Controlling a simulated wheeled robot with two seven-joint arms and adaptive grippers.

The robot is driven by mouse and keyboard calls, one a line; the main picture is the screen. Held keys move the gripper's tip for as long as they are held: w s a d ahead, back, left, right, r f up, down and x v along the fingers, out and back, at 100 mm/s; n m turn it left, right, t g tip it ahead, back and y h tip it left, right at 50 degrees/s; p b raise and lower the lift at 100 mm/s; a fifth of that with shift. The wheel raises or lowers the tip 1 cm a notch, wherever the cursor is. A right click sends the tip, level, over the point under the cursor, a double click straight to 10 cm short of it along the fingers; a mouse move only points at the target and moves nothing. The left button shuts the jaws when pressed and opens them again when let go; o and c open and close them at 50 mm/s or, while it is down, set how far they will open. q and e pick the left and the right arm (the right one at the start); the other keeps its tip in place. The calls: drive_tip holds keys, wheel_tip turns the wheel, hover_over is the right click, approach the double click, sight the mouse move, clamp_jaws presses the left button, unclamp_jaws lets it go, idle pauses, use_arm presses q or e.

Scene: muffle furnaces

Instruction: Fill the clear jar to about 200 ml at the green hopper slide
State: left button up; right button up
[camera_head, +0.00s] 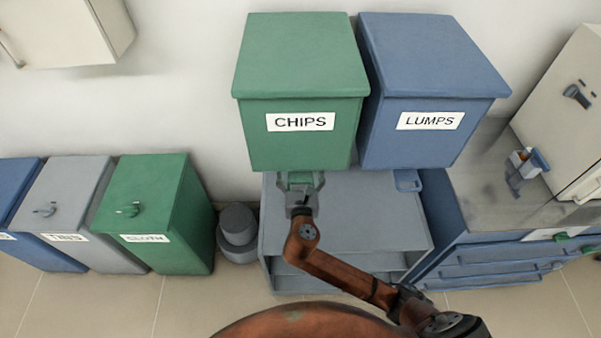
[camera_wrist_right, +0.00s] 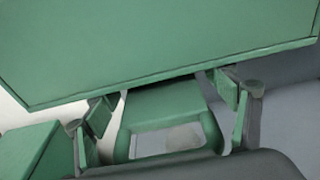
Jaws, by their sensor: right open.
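The green hopper (camera_head: 303,140), labelled CHIPS, hangs on the wall and fills the top of the right wrist view (camera_wrist_right: 150,45). Its green slide (camera_wrist_right: 165,103) sticks out below the hopper, with a loop handle at the end. My right gripper (camera_head: 301,180) is just under the hopper's front edge. Its fingers are open, one on each side of the slide handle in the right wrist view (camera_wrist_right: 168,115); I cannot tell whether they touch it. A pale patch shows through the handle loop, but I cannot tell whether it is the clear jar. My left gripper is out of view.
A blue hopper (camera_head: 428,140) labelled LUMPS is close on the right, with its own blue slide handle (camera_head: 408,181). A grey shelf unit (camera_head: 375,205) stands below. Lidded bins (camera_head: 155,215) and a grey round container (camera_head: 238,232) stand on the left. A metal worktop (camera_head: 490,175) is on the right.

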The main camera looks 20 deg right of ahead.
sight(301, 181)
drive_tip(key=shift+c, duration=0.4)
drive_tip(key=c, duration=1.3)
drive_tip(key=shift+o, duration=0.2)
drive_tip(key=shift+s, duration=0.1)
drive_tip(key=shift+p+v, duration=1.15)
drive_tip(key=shift+p, duration=0.2)
drive_tip(key=shift+s+a+f, duration=0.1)
drive_tip(key=shift+s+f, duration=0.15)
drive_tip(key=shift+s, duration=0.05)
idle(4.3)
